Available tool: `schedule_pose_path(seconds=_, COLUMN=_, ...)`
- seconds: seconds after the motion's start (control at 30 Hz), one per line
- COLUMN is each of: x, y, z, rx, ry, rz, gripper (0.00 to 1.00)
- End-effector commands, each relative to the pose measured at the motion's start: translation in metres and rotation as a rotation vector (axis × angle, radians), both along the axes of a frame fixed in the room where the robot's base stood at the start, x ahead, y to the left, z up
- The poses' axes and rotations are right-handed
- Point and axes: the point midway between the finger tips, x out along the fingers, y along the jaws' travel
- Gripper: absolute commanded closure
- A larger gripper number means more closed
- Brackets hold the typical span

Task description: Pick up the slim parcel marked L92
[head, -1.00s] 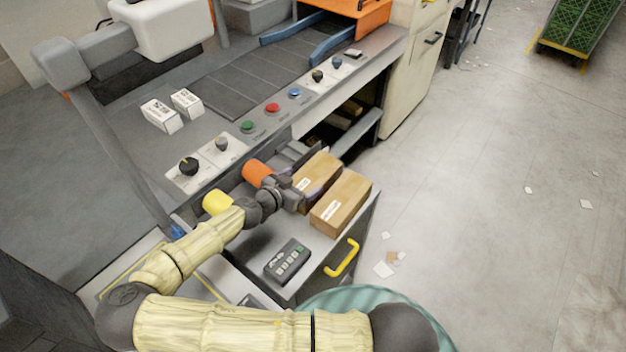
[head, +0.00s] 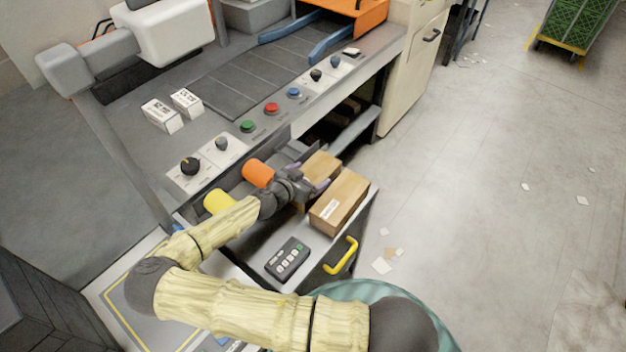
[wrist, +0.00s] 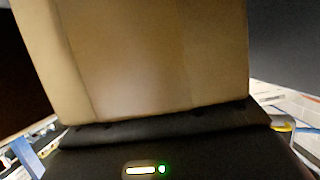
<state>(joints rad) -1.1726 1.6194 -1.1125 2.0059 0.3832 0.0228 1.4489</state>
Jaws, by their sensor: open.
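Two brown cardboard parcels lie side by side in the open drawer. The near parcel (head: 343,198) has a white label whose print is too small to read. The far parcel (head: 321,166) is partly hidden by my gripper (head: 308,178), and its label is covered. I cannot read L92 on either. My gripper is open, its purple-tipped fingers at the far parcel; I cannot tell whether they touch it. In the wrist view a plain cardboard face (wrist: 150,60) fills most of the picture, very close, with no marking visible.
The drawer also holds an orange roll (head: 258,172), a yellow roll (head: 217,201) and a dark keypad (head: 287,258). A yellow handle (head: 341,257) is on its front. Two small white boxes (head: 163,116) stand on the counter above. The floor to the right is mostly clear.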

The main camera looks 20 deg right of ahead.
Motion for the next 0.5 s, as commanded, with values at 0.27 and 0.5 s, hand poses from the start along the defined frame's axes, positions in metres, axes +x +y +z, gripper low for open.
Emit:
schedule_pose_path(seconds=0.27, x=-0.0001, y=0.0016, z=0.0002, rx=0.000, ry=0.000, rz=0.002, gripper=0.13)
schedule_pose_path(seconds=0.5, x=-0.0002, y=-0.0036, z=0.0006, rx=-0.001, ry=-0.001, rz=-0.007, gripper=0.52)
